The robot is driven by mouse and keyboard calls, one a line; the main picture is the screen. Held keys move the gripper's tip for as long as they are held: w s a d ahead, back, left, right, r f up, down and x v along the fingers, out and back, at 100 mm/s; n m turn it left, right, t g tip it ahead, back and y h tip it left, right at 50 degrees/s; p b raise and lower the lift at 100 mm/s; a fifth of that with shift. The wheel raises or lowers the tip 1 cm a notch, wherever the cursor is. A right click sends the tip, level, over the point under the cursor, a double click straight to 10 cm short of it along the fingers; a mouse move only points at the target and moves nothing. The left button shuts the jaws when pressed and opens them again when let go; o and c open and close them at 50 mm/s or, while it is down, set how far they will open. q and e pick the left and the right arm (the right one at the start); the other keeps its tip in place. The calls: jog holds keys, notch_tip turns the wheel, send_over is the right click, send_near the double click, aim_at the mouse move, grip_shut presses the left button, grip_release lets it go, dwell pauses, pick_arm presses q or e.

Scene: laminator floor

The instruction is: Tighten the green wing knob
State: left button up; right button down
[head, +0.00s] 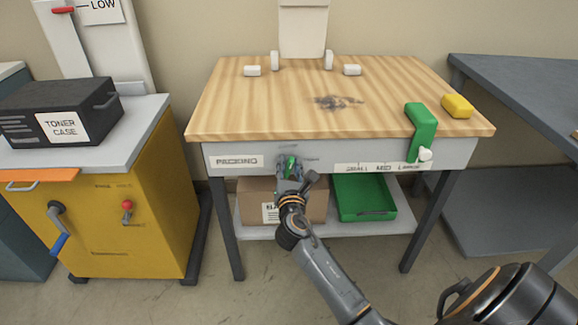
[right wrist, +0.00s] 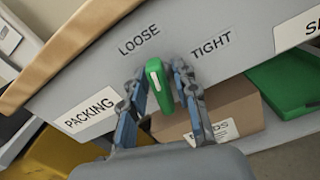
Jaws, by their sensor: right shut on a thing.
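The green wing knob (head: 291,165) is on the grey front apron of the wooden-topped packing bench (head: 300,85). My right gripper (head: 290,168) is at the apron, shut on the knob. In the right wrist view, the knob (right wrist: 159,86) stands between the two blue-padded fingers (right wrist: 162,100), with a white stripe on its upper part. The words LOOSE (right wrist: 139,40) and TIGHT (right wrist: 210,43) are printed to the left and right above it. The stripe end lies between the two words. In the head view, the gripper partly hides the knob. My left gripper is not in view.
Below the bench top are a cardboard box (head: 255,187) and a green tray (head: 362,213). A green bracket (head: 421,125) and a yellow block (head: 457,106) are at the bench's right. A yellow cabinet (head: 130,222) carrying a black toner case (head: 62,110) stands left.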

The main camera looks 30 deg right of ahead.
jog(key=shift+f+m, duration=0.1)
jog(key=shift+m, duration=1.8)
jog(key=shift+d+f+m+b, duration=0.1)
jog(key=shift+m+b, duration=0.35)
jog(key=shift+m, duration=0.45)
jog(key=shift+s+m, duration=0.1)
jog(key=shift+m, duration=0.8)
jog(key=m+b, duration=0.1)
jog(key=m, duration=0.2)
jog(key=shift+f+m, duration=0.15)
jog(key=shift+m, duration=0.15)
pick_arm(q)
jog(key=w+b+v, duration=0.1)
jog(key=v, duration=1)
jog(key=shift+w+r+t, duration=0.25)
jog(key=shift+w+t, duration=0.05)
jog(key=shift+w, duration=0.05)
pick_arm(e)
jog(key=shift+m, duration=2)
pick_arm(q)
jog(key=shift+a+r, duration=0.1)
pick_arm(e)
jog(key=c, duration=1.3)
grip_release()
jog(key=shift+d, duration=0.1)
